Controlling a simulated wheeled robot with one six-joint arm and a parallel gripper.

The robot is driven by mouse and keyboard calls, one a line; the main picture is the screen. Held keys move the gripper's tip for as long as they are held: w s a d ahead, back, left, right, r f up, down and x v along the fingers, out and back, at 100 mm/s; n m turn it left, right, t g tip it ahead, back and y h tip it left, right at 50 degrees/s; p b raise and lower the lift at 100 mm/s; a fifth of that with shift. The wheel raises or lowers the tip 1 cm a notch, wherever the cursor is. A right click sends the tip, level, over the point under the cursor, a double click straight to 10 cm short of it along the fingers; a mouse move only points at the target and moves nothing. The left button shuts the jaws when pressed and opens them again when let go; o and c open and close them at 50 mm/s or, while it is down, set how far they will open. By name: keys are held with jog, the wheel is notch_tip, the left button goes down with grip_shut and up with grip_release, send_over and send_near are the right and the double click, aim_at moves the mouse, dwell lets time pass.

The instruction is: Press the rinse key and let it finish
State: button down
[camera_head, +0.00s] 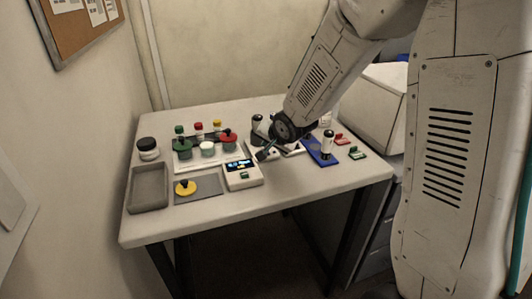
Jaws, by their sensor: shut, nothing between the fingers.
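A small cream device (243,183) with a lit dark screen (239,166) stands on the middle of the table. A small dark spot, perhaps a key, shows on its face below the screen; no label is readable, so I cannot tell which key is the rinse key. My gripper (263,155) is shut and empty. It points down and left, just right of the device's upper corner. I cannot tell whether its tip touches anything. My wrist and forearm hide part of the table behind it.
Left of the device are a white tray (181,167) with green, white and red-topped pots, a yellow knobbed disc (185,188) on a grey mat, an empty grey bin (149,189) and a dark-lidded jar (148,149).

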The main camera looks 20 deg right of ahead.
jog(key=shift+f, duration=0.2)
dwell(0.4)
jog(key=shift+f, duration=0.25)
jog(key=shift+f, duration=0.4)
dwell(0.5)
jog(key=shift+r, duration=0.85)
dwell(0.3)
